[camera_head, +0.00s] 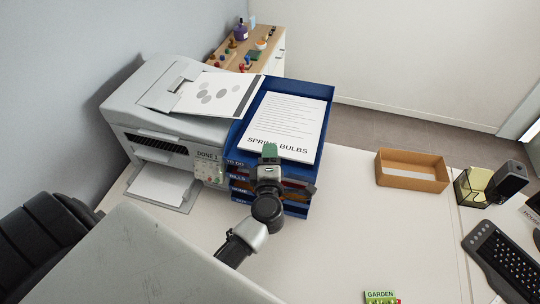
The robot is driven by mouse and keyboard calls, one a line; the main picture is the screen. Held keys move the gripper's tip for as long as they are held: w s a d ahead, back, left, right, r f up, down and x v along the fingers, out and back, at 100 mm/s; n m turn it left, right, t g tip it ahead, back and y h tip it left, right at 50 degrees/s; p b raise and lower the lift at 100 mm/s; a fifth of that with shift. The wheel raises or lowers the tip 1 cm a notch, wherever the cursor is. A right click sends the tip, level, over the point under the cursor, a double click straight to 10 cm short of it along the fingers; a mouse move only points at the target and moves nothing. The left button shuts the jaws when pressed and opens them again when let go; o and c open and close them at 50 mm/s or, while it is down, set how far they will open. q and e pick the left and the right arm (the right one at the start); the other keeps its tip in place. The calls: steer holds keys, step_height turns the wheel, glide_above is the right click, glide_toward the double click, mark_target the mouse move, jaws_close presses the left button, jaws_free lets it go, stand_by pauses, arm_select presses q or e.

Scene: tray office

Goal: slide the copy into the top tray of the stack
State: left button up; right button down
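The sheet titled SPRING BULBS (285,115), which looks like the copy, lies face up over the top tray of the blue tray stack (325,92). Its near edge is by the tray's front. My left gripper (270,152) is at the middle of that near edge, with a green fingertip over the title. The other finger is hidden, so I cannot tell whether it grips the sheet. The top tray has a TO DO label at its front; lower trays sit beneath it, partly hidden by my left wrist. My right gripper is not in view.
A grey printer (165,100) stands against the stack's left side. A sheet with grey circles (215,95) lies on its lid, and a blank sheet (162,185) is in its output. The middle desk is clear.

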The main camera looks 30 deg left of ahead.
arm_select(q)
steer(key=b+v, duration=0.2)
steer(key=v, duration=0.9)
steer(key=shift+w, duration=0.1)
